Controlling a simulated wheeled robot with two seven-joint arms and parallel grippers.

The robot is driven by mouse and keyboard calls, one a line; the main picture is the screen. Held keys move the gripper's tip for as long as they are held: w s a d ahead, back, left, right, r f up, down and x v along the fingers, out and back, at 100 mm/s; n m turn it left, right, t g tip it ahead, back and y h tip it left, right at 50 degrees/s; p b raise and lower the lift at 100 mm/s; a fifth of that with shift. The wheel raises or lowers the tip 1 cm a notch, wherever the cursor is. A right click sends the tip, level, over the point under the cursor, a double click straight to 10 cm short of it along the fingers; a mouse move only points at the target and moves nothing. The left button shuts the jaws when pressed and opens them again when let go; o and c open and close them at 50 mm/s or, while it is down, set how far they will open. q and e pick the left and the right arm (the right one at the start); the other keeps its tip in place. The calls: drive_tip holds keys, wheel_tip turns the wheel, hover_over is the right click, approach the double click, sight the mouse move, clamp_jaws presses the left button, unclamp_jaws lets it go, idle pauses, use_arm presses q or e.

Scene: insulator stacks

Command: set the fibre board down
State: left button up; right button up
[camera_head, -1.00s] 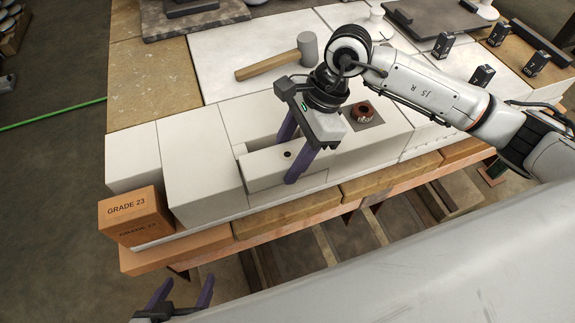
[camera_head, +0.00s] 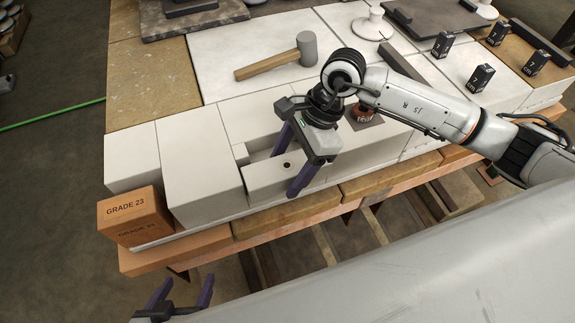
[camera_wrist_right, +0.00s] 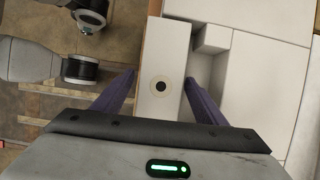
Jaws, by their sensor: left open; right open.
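The pale block with a dark round hole, which I take to be the fibre board (camera_head: 262,180), lies at the front edge of the bench among other white blocks. It also shows in the right wrist view (camera_wrist_right: 163,45), with the hole facing up. My right gripper (camera_head: 284,174) is open over it. In the right wrist view, its fingers (camera_wrist_right: 159,78) stand on either side of the block; contact cannot be told. My left gripper (camera_head: 184,295) is open and empty at the bottom left, below the bench edge, partly out of frame.
An orange block marked GRADE 23 (camera_head: 134,215) sits at the bench's left front corner. A mallet (camera_head: 280,62) lies behind the gripper. A reddish ringed part (camera_head: 364,113) stands just right of it. Several small black boxes (camera_head: 482,77) are at the right.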

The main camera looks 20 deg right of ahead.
drive_tip(key=v, duration=1.2)
